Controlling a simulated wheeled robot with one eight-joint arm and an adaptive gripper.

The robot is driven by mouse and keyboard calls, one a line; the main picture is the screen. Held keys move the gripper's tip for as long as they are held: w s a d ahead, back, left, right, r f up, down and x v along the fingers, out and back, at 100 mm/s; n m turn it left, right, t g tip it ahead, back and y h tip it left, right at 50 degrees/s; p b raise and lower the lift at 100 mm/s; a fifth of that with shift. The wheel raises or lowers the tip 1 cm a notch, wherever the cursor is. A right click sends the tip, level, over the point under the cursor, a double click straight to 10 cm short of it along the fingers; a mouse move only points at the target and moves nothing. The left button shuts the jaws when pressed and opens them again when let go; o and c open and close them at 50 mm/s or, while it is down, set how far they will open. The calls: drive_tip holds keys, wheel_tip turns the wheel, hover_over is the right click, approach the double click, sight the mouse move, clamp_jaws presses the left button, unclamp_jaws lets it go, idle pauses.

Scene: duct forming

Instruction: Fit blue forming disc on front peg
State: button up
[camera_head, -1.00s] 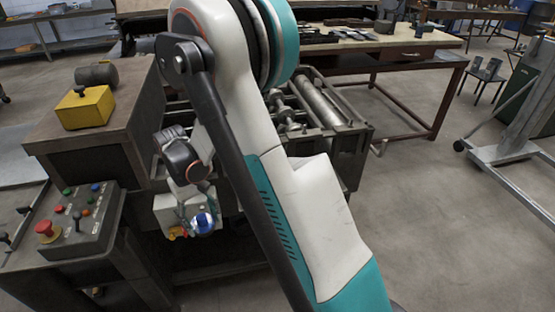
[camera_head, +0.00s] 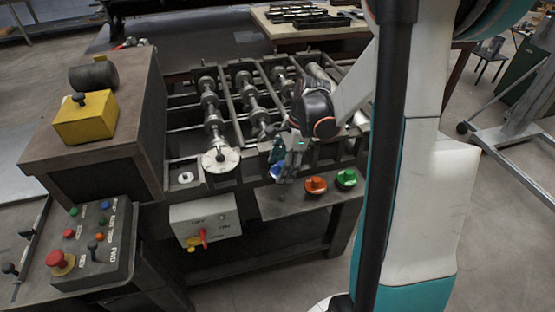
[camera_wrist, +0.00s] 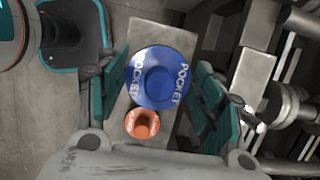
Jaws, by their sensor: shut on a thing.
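The blue forming disc (camera_wrist: 161,78), marked POCKET, sits between the teal fingers of my gripper (camera_wrist: 160,95) in the wrist view. Both fingers meet its sides, so my gripper is shut on it. In the head view the disc shows as a small blue patch (camera_head: 277,171) beside my fingers, mostly covered by them, at the left end of the row of coloured pieces on the front shelf (camera_head: 295,205). I cannot tell whether it still touches the shelf. I cannot clearly pick out the front peg; a pale round hub (camera_head: 220,160) ends the nearest roller shaft, left of my gripper.
An orange piece (camera_head: 315,185) and a green piece (camera_head: 346,178) stand on the shelf just right of my gripper. The roller machine frame (camera_head: 240,110) lies behind. A switch box (camera_head: 205,221) hangs below left; a button panel (camera_head: 93,240) stands farther left.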

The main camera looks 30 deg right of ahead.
drive_tip(key=b, duration=0.5)
hover_over(281, 196)
drive_tip(key=shift+d+f, duration=0.1)
drive_tip(key=shift+f, duration=3.3)
drive_tip(key=shift+f+b, duration=0.5)
drive_tip(key=shift+f, duration=0.2)
drive_tip(key=shift+f+b, duration=1.25)
drive_tip(key=shift+b, duration=0.1)
drive_tip(key=o, duration=1.5)
drive_tip(key=shift+o, duration=0.3)
drive_tip(key=o, duration=0.3)
drive_tip(key=shift+r, duration=0.15)
